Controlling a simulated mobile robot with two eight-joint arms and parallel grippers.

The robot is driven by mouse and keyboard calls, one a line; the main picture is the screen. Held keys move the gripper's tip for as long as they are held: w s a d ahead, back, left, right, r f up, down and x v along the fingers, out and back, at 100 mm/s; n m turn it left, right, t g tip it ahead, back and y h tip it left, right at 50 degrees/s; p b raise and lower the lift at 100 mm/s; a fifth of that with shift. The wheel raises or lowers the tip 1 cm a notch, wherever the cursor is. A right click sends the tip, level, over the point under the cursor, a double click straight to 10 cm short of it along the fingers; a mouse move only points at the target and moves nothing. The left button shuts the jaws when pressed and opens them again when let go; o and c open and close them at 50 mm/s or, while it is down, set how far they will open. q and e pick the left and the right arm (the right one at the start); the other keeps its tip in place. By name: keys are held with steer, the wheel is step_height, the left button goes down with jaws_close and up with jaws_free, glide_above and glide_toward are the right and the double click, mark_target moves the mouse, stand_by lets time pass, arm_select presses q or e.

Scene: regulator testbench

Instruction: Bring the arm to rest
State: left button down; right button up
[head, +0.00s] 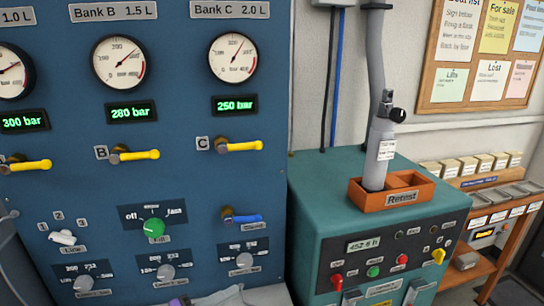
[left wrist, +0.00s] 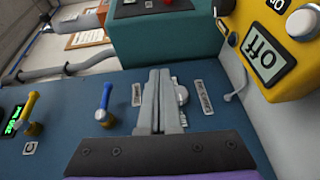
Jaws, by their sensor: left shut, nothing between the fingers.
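My left gripper (left wrist: 161,80) is shut and empty in the left wrist view. Its two grey fingers lie together in front of the blue panel (left wrist: 65,155), between two small label plates. I cannot tell whether the fingertips touch the panel. In the head view, only a purple and pale grey part of what looks like my left arm shows at the bottom edge, below the panel's lower knobs. My right gripper is in neither view.
The blue panel holds gauges (head: 233,57), yellow levers (head: 240,146), a blue lever (head: 240,217) and a green knob (head: 153,229). Right of it, a teal cabinet (head: 330,215) carries an orange tray (head: 412,198) with a grey cylinder (head: 379,155). A yellow box (left wrist: 265,45) stands near the wrist.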

arm_select(q)
steer(key=s+d+f+m+g+y+p, duration=0.1)
steer(key=s+f+m+g+y+p, duration=0.15)
steer(key=s, duration=0.35)
steer(key=s+d+f+m+g+y+p, duration=0.1)
steer(key=s+f+m+g+y+p, duration=0.1)
steer(key=s+f+g+y, duration=0.3)
steer(key=s+a+r+m+t+y+p, duration=0.2)
steer(key=s+a+m+y+p, duration=0.2)
steer(key=s+a+y, duration=0.3)
steer(key=w+d+r+m+t+y+b, duration=0.1)
steer(key=w+d+r+m+t, duration=0.1)
steer(key=w+d+r+m, duration=0.65)
steer(key=w+a+r+m+t+y+b, duration=0.15)
steer(key=w+m, duration=0.45)
steer(key=m, duration=0.7)
steer(key=w+d+r+m+t, duration=0.3)
steer(key=w+d+r+m, duration=0.3)
steer(key=m, duration=0.5)
steer(key=w+a+p, duration=0.1)
steer(key=w+a, duration=0.2)
steer(key=w, duration=0.5)
steer(key=shift+w, duration=0.3)
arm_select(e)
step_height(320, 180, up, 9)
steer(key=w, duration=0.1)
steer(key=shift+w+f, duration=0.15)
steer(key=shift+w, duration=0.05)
